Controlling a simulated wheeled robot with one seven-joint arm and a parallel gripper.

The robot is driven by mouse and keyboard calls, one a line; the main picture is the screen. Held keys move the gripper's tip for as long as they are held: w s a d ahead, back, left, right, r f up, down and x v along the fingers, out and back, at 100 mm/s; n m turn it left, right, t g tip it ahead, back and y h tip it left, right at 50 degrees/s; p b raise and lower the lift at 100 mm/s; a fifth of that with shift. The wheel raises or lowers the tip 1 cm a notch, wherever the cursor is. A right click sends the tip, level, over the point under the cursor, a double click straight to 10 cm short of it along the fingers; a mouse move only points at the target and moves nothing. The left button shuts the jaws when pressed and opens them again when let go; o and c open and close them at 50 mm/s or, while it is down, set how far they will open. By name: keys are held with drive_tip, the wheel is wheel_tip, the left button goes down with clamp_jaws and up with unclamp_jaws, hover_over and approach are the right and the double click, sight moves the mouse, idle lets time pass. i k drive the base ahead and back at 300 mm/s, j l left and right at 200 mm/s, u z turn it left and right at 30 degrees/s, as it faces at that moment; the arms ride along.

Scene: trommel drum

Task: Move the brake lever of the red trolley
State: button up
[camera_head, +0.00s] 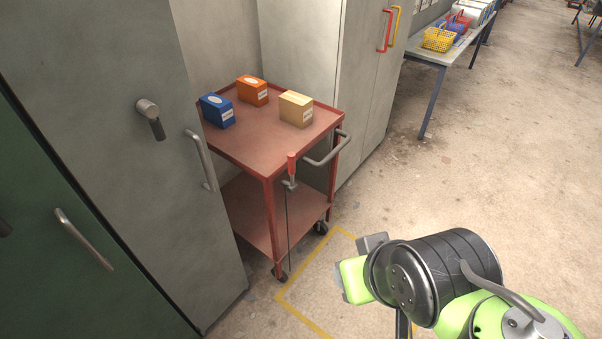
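The red trolley (262,155) stands between the grey cabinets, with an upper tray and a lower shelf. Its brake lever (291,165) has a red grip and stands about upright at the front corner post. A thin rod (287,225) runs down from the lever toward the wheel. My gripper (358,265) is at the lower right, at the end of my green and black arm. It is apart from the lever, to its right and lower in the picture. Its fingers are not clearly seen, and nothing is visibly held.
Blue, orange and tan boxes (296,109) stand on the trolley's top. A grey push handle (328,148) juts out right of the lever. A grey cabinet (110,100) stands close on the left. Yellow floor lines (301,315) lie in front; the floor at right is clear.

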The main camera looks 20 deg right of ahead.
sight(291, 156)
drive_tip(key=i+u, duration=0.15)
drive_tip(key=u, duration=0.25)
drive_tip(key=i+l+u, duration=0.1)
drive_tip(key=u, duration=0.35)
drive_tip(key=i+l+u, duration=0.2)
drive_tip(key=u, duration=0.2)
drive_tip(key=i+l+u, duration=0.15)
drive_tip(key=u, duration=0.3)
